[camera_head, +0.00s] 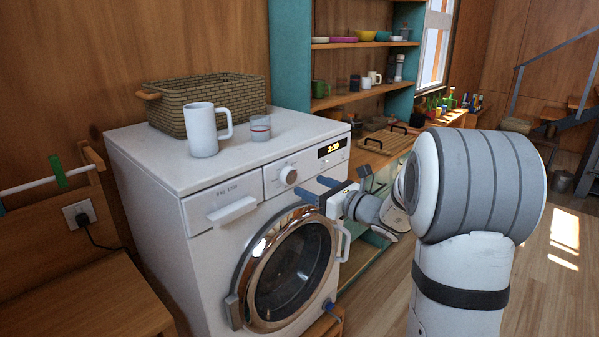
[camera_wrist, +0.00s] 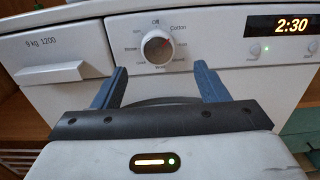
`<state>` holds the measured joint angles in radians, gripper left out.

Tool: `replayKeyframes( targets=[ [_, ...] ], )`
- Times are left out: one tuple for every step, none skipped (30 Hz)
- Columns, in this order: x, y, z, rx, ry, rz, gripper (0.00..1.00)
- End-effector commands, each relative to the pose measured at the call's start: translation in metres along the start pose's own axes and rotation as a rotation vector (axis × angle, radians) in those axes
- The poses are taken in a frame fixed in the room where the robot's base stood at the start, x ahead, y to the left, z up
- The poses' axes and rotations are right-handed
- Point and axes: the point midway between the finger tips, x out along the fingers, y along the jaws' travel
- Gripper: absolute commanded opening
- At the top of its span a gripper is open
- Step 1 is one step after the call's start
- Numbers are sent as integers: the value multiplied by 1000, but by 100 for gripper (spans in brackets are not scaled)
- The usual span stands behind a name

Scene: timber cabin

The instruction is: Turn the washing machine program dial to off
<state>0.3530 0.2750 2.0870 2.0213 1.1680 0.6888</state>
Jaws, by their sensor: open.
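The washing machine (camera_head: 215,232) is white with a round glass door. Its program dial (camera_head: 289,175) is a round white knob on the front panel, and it also shows in the wrist view (camera_wrist: 157,47). There, "Off" is printed above the dial and "Cotton" at its upper right. In the wrist view the dial appears between and beyond the fingertips.
A wicker basket (camera_head: 218,96), a white mug (camera_head: 203,132) and a glass (camera_head: 260,128) stand on top of the machine. The detergent drawer (camera_wrist: 55,60) is left of the dial, and a display (camera_wrist: 282,25) reading 2:30 is to the right. The door handle (camera_head: 343,243) juts out below my gripper.

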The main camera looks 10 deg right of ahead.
Motion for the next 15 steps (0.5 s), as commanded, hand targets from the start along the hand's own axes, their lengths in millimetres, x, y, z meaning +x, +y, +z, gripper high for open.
replayKeyframes(
  targets=[
    [9, 1, 0, 0, 1, 3, 67],
    [14, 2, 0, 0, 2, 5, 67],
    [21, 2, 0, -1, 2, 5, 67],
    [26, 2, 0, -1, 1, 5, 67],
    [31, 2, 0, -1, 2, 5, 67],
    [38, 2, 0, -1, 3, 5, 67],
    [42, 2, 0, -1, 3, 5, 67],
    [46, 2, 0, -1, 2, 6, 67],
    [51, 2, 0, -1, 2, 5, 67],
    [54, 2, 0, -1, 2, 5, 67],
    [57, 2, 0, -2, 3, 4, 67],
    [60, 2, 0, -3, 3, 5, 67],
    [62, 2, 0, -3, 3, 5, 67],
    [64, 2, -1, -3, 3, 5, 67],
    [65, 2, -1, -3, 3, 4, 67]
  ],
)
